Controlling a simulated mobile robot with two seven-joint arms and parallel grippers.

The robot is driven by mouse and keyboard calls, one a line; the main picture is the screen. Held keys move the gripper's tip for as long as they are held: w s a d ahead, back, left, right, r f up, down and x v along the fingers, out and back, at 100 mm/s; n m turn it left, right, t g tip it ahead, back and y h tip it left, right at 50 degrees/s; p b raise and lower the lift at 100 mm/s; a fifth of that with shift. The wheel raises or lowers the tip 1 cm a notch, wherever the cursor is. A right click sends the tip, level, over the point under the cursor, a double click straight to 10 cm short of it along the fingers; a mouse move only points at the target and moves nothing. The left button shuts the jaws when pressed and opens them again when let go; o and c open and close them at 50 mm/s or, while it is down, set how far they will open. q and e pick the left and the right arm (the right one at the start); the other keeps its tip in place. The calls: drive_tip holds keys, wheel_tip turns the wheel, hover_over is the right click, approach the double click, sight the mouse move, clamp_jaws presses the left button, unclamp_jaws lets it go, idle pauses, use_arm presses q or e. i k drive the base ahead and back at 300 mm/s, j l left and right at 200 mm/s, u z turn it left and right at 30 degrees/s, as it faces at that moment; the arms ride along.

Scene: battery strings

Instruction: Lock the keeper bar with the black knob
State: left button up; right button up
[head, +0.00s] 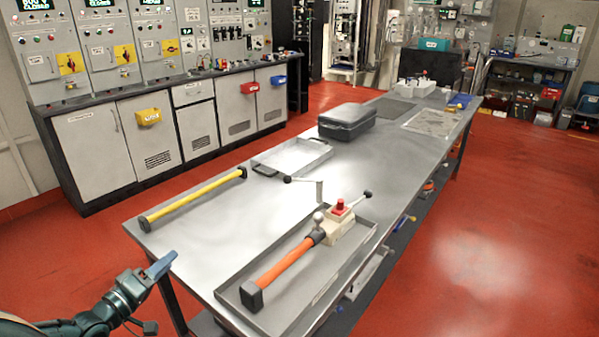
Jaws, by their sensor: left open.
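My left gripper (153,296) is at the lower left, open and empty, off the near left corner of the long metal table (222,234). My right gripper does not show. I cannot make out for sure which part is the keeper bar or its black knob. A beige block (343,228) with a red top (340,206) sits in the near metal tray (318,297). Around it show a cranked metal lever (303,182) with a dark end, a second dark-ended lever (366,194), and a grey ball knob (318,216).
An orange-handled tool (285,258) lies in the near tray. A yellow-handled bar (195,198) lies along the table's left edge. Farther back are an empty handled tray (292,157) and a dark case (347,121). Grey control cabinets (150,135) stand left; red floor (500,230) is clear right.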

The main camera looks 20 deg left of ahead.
sight(287, 178)
drive_tip(key=i+l, duration=0.15)
drive_tip(key=i, duration=0.2)
drive_tip(key=i+l, duration=0.15)
drive_tip(key=i, duration=0.2)
drive_tip(key=i+l, duration=0.15)
drive_tip(key=i, duration=0.25)
